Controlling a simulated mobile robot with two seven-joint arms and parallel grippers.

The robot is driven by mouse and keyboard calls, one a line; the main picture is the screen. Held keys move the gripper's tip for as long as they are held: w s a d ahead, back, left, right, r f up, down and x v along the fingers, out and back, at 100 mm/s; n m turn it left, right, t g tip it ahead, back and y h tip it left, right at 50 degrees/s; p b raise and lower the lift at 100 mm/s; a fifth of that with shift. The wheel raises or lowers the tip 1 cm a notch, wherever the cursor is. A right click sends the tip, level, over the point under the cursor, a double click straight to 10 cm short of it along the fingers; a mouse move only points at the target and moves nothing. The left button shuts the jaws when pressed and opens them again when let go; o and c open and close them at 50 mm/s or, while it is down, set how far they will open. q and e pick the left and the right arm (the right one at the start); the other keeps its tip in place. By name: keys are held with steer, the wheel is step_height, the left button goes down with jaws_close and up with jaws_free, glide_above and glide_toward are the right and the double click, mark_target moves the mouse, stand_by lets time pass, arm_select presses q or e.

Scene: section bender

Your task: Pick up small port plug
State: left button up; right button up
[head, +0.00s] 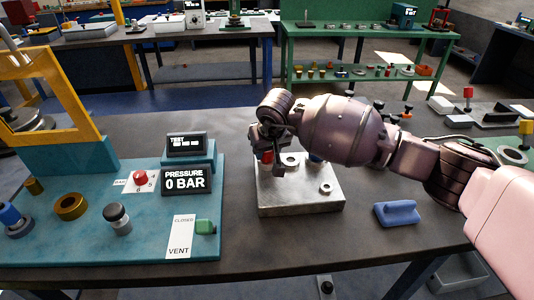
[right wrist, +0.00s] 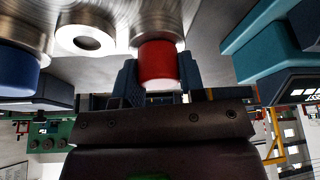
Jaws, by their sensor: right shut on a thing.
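A small port plug with a red cap (head: 266,156) is at the back left of the metal port block (head: 300,204). My right gripper (head: 273,158) is at this plug, over the block. In the right wrist view the red cap (right wrist: 158,62) sits between the two fingers of the right gripper (right wrist: 157,76), which is shut on it. The plug's metal part shows beyond the cap, close to the block; I cannot tell whether it is seated or lifted. A blue-capped plug (right wrist: 15,70) stands apart from the fingers. My left gripper is not in view.
A teal test panel (head: 150,228) with a pressure display (head: 186,181) and knobs is left of the block. The block's front ports are uncovered.

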step_height(320, 180, up, 20)
stand_by(0.6)
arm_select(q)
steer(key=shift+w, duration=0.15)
